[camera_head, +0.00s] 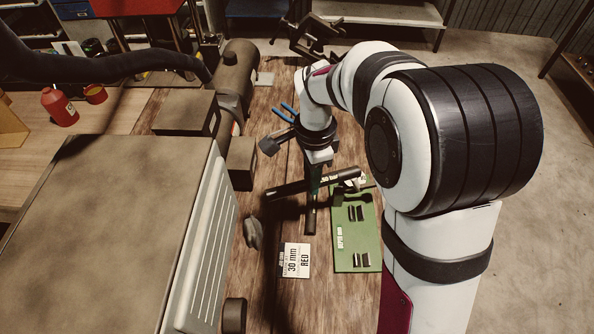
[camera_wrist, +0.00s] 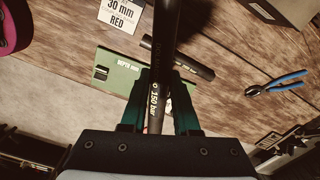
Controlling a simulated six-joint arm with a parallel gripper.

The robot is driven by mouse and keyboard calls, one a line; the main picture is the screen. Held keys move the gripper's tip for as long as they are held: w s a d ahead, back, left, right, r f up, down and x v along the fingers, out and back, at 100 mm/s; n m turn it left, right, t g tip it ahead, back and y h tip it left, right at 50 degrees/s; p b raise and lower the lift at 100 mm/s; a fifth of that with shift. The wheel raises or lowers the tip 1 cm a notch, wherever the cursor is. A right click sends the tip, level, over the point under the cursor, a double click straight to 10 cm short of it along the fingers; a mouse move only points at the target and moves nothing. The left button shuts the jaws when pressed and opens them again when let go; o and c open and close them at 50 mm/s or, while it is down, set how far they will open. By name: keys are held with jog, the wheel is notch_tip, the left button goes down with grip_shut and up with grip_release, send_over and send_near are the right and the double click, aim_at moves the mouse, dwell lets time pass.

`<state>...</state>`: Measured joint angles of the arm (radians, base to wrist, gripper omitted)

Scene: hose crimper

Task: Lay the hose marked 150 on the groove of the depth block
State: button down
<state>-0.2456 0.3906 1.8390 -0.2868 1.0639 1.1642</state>
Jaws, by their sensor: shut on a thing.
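My gripper (camera_head: 317,176) is shut on a black hose (camera_head: 290,189), which lies crosswise in the fingers above the table. In the wrist view the hose (camera_wrist: 164,35) runs between the green fingers (camera_wrist: 160,97) and its label reads "150 bar". The green depth block (camera_head: 343,257) lies flat to the right of and below my gripper in the head view, with small dark clips on it. The right end of the held hose appears over its far edge. In the wrist view the depth block (camera_wrist: 112,83) is partly hidden by the hose and fingers.
A second dark hose (camera_head: 310,217) lies on the table left of the block; it also shows in the wrist view (camera_wrist: 194,60). A "30 mm RED" card (camera_head: 294,261) lies nearby. Blue-handled pliers (camera_wrist: 275,83) lie apart. A large machine (camera_head: 120,220) stands at left.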

jog(key=s+d+f+n, duration=0.2)
jog(key=s+d+n, duration=0.2)
jog(key=d+n, duration=0.35)
jog(key=n, duration=0.7)
send_over(360, 253)
notch_tip(360, 253, down, 2)
jog(key=shift+f, duration=3.95)
jog(key=shift+f, duration=0.65)
jog(key=c, duration=0.6)
grip_release()
notch_tip(360, 253, up, 8)
jog(key=shift+d+r, duration=0.1)
